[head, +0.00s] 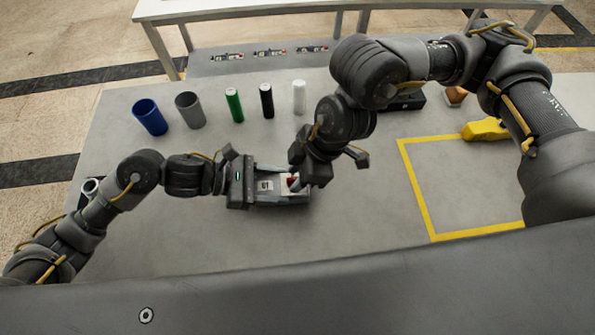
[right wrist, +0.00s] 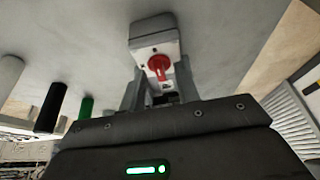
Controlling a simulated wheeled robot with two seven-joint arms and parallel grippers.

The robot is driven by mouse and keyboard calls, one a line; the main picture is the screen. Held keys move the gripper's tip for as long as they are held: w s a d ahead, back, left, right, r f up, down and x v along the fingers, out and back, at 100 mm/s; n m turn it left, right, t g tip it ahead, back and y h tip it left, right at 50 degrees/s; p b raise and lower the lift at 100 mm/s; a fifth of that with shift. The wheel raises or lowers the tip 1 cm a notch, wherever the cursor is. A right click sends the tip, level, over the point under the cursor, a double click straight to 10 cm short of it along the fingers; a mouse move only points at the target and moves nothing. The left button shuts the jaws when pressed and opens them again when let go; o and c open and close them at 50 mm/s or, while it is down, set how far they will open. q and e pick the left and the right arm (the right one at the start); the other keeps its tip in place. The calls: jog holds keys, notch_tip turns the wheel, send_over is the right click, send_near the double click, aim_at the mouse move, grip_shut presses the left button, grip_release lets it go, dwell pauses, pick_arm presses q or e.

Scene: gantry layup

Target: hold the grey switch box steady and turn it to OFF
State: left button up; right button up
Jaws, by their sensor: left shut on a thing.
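The grey switch box (head: 300,199) lies on the grey table in front of me. Its pale face and red knob (head: 292,181) show at the box's right end. My left gripper (head: 268,190) comes in from the left and is shut on the box. My right gripper (head: 312,178) is above the knob end and partly covers it in the head view. In the right wrist view its two fingers (right wrist: 160,85) stand apart, with the red knob (right wrist: 158,65) seen between and beyond their tips. Contact with the knob cannot be made out.
A blue cup (head: 150,118), a grey cup (head: 189,111) and green (head: 234,105), black (head: 266,101) and white (head: 299,97) cylinders stand behind the box. A yellow object (head: 485,129) lies at the right by a yellow-taped square, whose middle is clear.

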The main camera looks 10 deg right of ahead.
grip_shut()
jog(key=shift+n, duration=0.3)
jog(key=n, duration=0.1)
jog(key=n+g, duration=0.1)
jog(key=n, duration=0.1)
jog(key=shift+w+n+g, duration=0.2)
jog(key=shift+n+g, duration=0.1)
jog(key=n, duration=0.2)
jog(key=n+g+h, duration=0.1)
jog(key=n, duration=0.1)
jog(key=shift+w+a+n+g, duration=0.15)
jog(key=shift+n+g, duration=0.15)
jog(key=n+h, duration=0.1)
jog(key=n, duration=0.1)
jog(key=n+g, duration=0.1)
jog(key=n, duration=0.1)
jog(key=shift+w+a+n+h, duration=0.1)
jog(key=shift+a+n+h, duration=0.05)
jog(key=shift+n+h, duration=0.2)
jog(key=shift+a+n+g+h, duration=0.15)
jog(key=shift+n+h, duration=0.3)
jog(key=shift+n, duration=0.65)
jog(key=shift+d+n+g+h, duration=0.15)
jog(key=shift+n+h, duration=0.25)
jog(key=shift+n, duration=0.65)
jog(key=shift+a, duration=0.1)
